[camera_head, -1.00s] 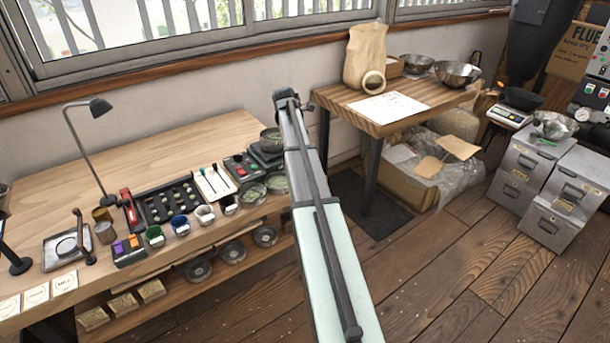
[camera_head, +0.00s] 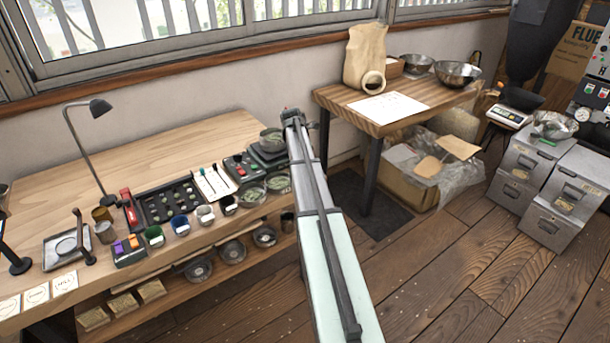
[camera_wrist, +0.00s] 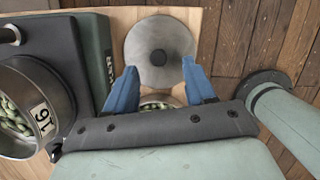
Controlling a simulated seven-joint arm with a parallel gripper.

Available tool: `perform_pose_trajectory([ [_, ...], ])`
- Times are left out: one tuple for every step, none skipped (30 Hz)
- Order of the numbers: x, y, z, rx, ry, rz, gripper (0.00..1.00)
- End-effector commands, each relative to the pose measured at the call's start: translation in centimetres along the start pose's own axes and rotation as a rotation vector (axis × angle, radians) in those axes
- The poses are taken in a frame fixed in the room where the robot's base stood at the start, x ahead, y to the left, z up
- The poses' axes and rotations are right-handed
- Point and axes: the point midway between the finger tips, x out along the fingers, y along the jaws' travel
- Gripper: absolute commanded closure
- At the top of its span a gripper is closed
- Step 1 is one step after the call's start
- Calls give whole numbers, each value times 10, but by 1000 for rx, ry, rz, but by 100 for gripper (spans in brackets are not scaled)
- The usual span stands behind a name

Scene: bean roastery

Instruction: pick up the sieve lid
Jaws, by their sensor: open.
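The sieve lid, a round grey disc (camera_wrist: 140,48) with a dark knob at its centre, shows in the wrist view. It lies flat on the light wooden bench top, close to the bench's edge. My gripper (camera_wrist: 159,65) is open and empty, with one blue finger on each side of the lid's lower part in the picture. The knob lies between the finger lines, a little beyond the tips. The height gap to the lid cannot be told. In the head view my arm covers this spot, and I cannot make out the lid there.
A bowl with green beans (camera_wrist: 18,122) and a number tag sits by a dark green device (camera_wrist: 92,45) left of the lid. Another bean dish (camera_wrist: 160,103) is partly behind my gripper. A bean tray (camera_head: 168,202) and cups crowd the bench (camera_head: 205,145); its back is clear.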

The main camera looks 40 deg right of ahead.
Motion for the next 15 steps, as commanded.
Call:
perform_pose_trajectory([
  [6,1,0,0,1,-2,46],
  [10,1,-1,0,2,-2,46],
  [15,2,-1,0,2,-3,46],
  [19,2,-1,0,2,-3,46],
  [23,3,-1,0,1,-2,46],
  [29,3,-1,0,1,-1,46],
  [33,3,-1,0,1,-1,46],
  [36,2,-1,0,2,-2,46],
  [40,2,-2,0,2,-1,46],
  [42,2,-1,0,2,-1,46],
  [43,2,-1,0,1,0,46],
  [44,2,-1,0,1,0,46],
  [44,2,-1,0,1,1,46],
  [44,2,-1,0,1,1,46],
  [44,2,-1,0,1,1,46],
])
